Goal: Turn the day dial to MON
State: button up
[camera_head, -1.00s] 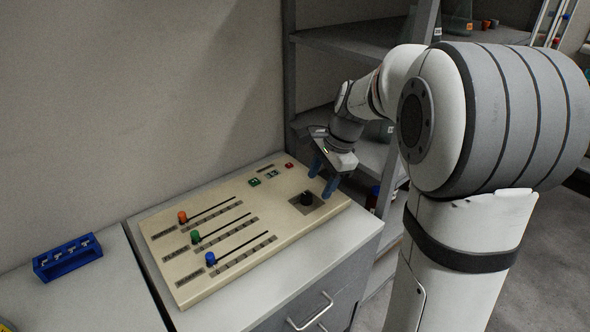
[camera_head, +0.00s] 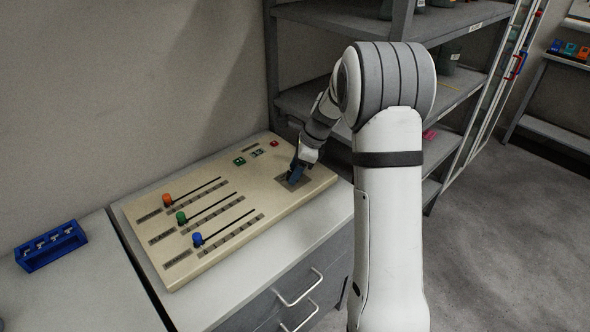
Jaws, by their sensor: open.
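The day dial is the black knob on a dark square plate (camera_head: 283,181) at the right end of the beige control panel (camera_head: 215,255).
The panel also carries an orange slider (camera_head: 168,200), a green slider (camera_head: 181,217) and a blue slider (camera_head: 197,239), plus small green buttons (camera_head: 239,161) and a red button (camera_head: 274,143). A blue rack (camera_head: 50,246) lies on the left counter. Grey shelving (camera_head: 330,16) stands behind my arm.

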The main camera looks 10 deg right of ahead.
jog(key=shift+a+f, duration=0.1)
jog(key=shift+f, duration=0.15)
jog(key=c, duration=1)
jog(key=n+g+p, duration=0.1)
jog(key=n, duration=0.1)
jog(key=n+g+p, duration=0.1)
jog(key=n+p, duration=0.1)
jog(key=n, duration=0.1)
jog(key=shift+w+r+n, duration=0.15)
jog(key=shift+w+n, duration=0.05)
jog(key=shift+n, duration=0.1)
jog(key=n+g+p, duration=0.1)
jog(key=n, duration=0.2)
jog(key=n+g+p, duration=0.1)
jog(key=n, duration=0.2)
jog(key=shift+w+a+h, duration=0.1)
jog(key=shift+h, duration=0.3)
jog(key=shift+n+g, duration=0.3)
